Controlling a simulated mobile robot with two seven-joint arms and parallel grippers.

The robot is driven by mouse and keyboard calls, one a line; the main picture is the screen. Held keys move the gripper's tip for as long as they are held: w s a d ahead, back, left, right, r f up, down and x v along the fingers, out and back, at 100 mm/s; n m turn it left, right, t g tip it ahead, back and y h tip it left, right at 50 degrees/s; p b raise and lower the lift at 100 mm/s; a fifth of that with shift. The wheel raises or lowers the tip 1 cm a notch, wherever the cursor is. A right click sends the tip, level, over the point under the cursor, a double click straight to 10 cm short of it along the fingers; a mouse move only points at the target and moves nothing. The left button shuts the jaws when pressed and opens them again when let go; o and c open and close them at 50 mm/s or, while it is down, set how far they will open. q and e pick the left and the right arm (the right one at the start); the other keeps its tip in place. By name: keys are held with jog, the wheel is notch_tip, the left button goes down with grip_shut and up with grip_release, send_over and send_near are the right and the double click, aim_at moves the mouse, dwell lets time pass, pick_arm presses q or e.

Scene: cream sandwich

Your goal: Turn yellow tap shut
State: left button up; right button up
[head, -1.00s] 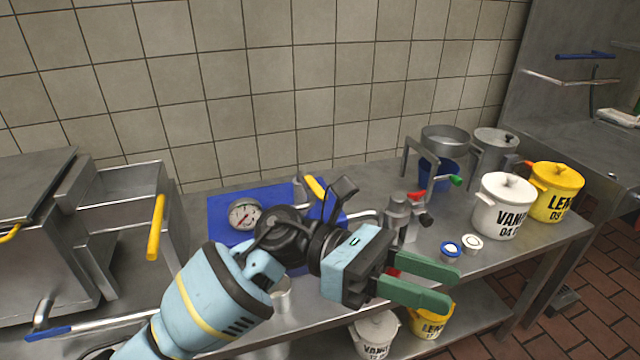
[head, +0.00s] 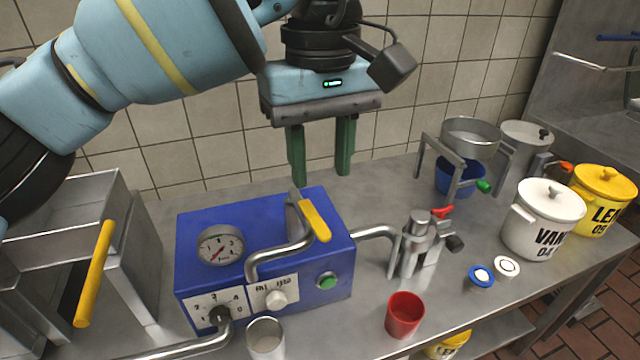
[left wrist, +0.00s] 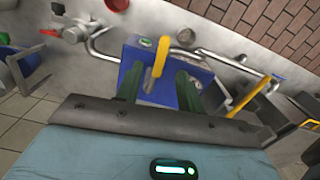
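The yellow tap handle (head: 314,220) slants on a bent metal pipe on top of the blue machine box (head: 335,245). My left gripper (head: 321,178) points down above and behind the box, its two green fingers apart with nothing between them. In the head view the fingertips stand above the handle, apart from it. In the left wrist view the yellow handle (left wrist: 157,62) shows between the open fingers (left wrist: 160,72), beyond the tips. The lower part of the box is partly hidden there by the fingers and gripper body. My right gripper is not in view.
A red cup (head: 404,316) and a metal cup (head: 266,338) stand in front of the box. A metal valve (head: 415,245) with a red lever stands to the right. Another yellow handle (head: 96,272) is at left. White and yellow pots (head: 543,220) stand far right.

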aim_at(321, 227)
pick_arm(q)
jog(key=shift+s+f, duration=0.1)
jog(key=shift+s, duration=0.45)
jog(key=shift+w+f, duration=0.1)
jog(key=shift+f, duration=3.4)
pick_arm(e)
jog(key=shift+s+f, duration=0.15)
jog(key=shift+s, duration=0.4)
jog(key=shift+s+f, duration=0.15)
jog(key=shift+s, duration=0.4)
pick_arm(q)
grip_shut()
